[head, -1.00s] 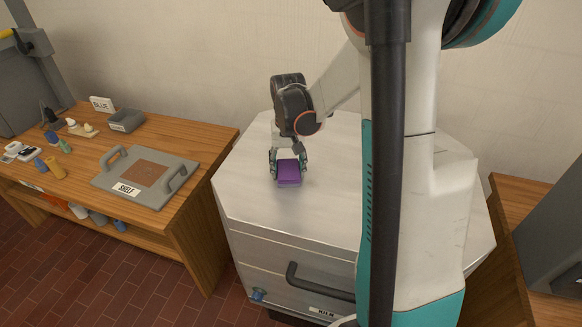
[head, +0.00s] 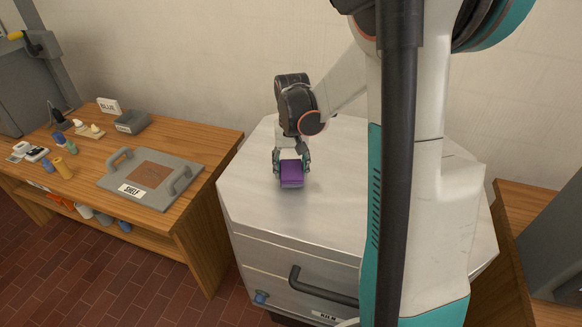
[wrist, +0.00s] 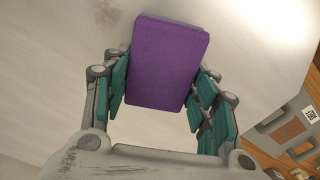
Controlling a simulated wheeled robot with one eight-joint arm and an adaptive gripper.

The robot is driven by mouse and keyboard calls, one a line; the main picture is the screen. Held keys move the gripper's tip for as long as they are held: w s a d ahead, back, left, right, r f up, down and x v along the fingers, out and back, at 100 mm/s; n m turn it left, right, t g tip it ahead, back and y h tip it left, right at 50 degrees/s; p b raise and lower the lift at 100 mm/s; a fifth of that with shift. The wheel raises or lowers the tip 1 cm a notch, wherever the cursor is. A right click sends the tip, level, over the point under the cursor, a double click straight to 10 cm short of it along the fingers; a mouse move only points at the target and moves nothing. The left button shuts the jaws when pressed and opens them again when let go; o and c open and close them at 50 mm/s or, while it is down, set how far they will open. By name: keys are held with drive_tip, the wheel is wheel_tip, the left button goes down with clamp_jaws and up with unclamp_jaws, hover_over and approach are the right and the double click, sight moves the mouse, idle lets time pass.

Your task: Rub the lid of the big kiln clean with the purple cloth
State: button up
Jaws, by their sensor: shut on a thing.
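The big kiln (head: 295,262) stands in the middle of the head view, with a pale metal lid (head: 250,205) on top. My gripper (head: 290,164) is over the left half of the lid, pointing down, shut on the purple cloth (head: 292,179). The cloth is a thick folded block and shows between the teal finger pads in the wrist view (wrist: 168,60). It is at or just above the lid; I cannot tell if it touches. My arm hides the lid's right part.
A wooden bench (head: 205,150) on the left holds a grey plate marked SHELF (head: 110,182), a grey box (head: 132,122), a BLUE sign (head: 108,106) and several small bottles. A handle (head: 320,288) sticks out of the kiln's front. Another wooden bench (head: 515,215) stands right.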

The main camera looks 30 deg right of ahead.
sight(309, 183)
drive_tip(key=shift+s+d+f, duration=0.1)
drive_tip(key=shift+s+d, duration=0.65)
drive_tip(key=shift+s, duration=0.25)
drive_tip(key=shift+s+d, duration=0.75)
drive_tip(key=shift+s, duration=0.2)
drive_tip(key=shift+f+b, duration=0.65)
drive_tip(key=shift+f, duration=0.05)
drive_tip(key=shift+s+d+r, duration=0.15)
drive_tip(key=shift+s+d, duration=0.1)
drive_tip(key=shift+s, duration=0.1)
drive_tip(key=shift+w+a, duration=0.1)
drive_tip(key=shift+w, duration=0.05)
drive_tip(key=shift+w+a, duration=0.45)
drive_tip(key=shift+w, duration=0.1)
drive_tip(key=shift+s, duration=0.1)
drive_tip(key=shift+s+d, duration=0.5)
